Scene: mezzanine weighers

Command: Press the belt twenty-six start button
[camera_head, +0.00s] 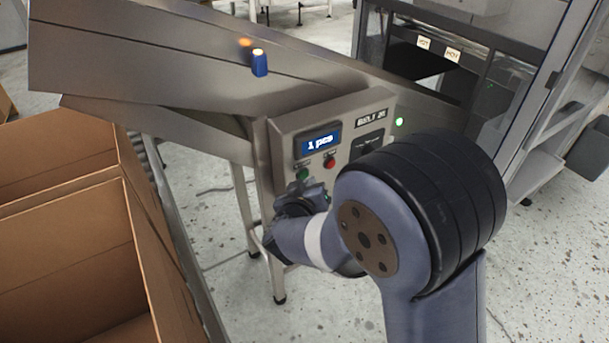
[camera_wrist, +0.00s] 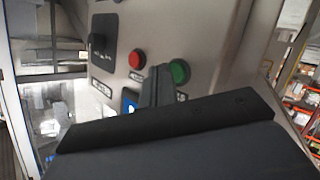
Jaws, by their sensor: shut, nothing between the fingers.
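A grey control panel (camera_head: 284,133) hangs on the steel conveyor frame. Its label plate (camera_head: 371,116) starts with "BELT 2"; the last digit is hard to read. A green button (camera_head: 303,174) and a red button (camera_head: 329,162) sit below the lit display. In the wrist view the green button (camera_wrist: 179,71) is right of the red button (camera_wrist: 137,59). My gripper (camera_head: 299,190) is shut and empty, just below the green button. In the wrist view its fingertips (camera_wrist: 160,72) lie between the buttons, close beside the green one. I cannot tell whether they touch the panel.
The display (camera_head: 318,141) reads "1 pcs". A small green light (camera_head: 399,121) glows at the panel's right edge, and a blue sensor (camera_head: 259,65) sits on the chute above. Open cardboard boxes (camera_head: 66,235) stand at left. A glass-sided metal cabinet (camera_head: 535,90) stands at right.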

